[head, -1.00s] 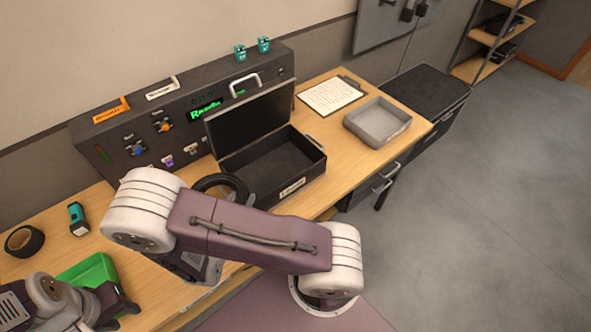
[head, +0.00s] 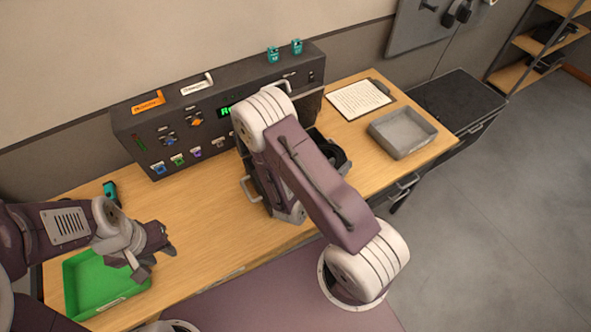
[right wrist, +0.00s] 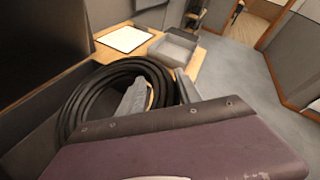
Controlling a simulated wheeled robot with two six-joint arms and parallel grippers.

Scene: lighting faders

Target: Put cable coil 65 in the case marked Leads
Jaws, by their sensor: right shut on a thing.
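The cable coil, a thick black ring, shows in the right wrist view (right wrist: 80,98) and partly in the head view (head: 331,153). Its number is not legible. My right gripper (right wrist: 160,92) is shut on the coil's right side; in the head view my right arm hides it. The coil is over or within the open black case (head: 262,190); I cannot tell whether it touches the floor. The case lid stands raised at the back, and its label is hidden now. My left gripper (head: 155,262) is open and empty above the green tray.
A dark console (head: 155,135) with faders runs along the wall behind the case. A green tray (head: 82,290) is at the front left. A clipboard (head: 358,99) and grey tray (head: 402,134) lie right of the case. The table's middle left is clear.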

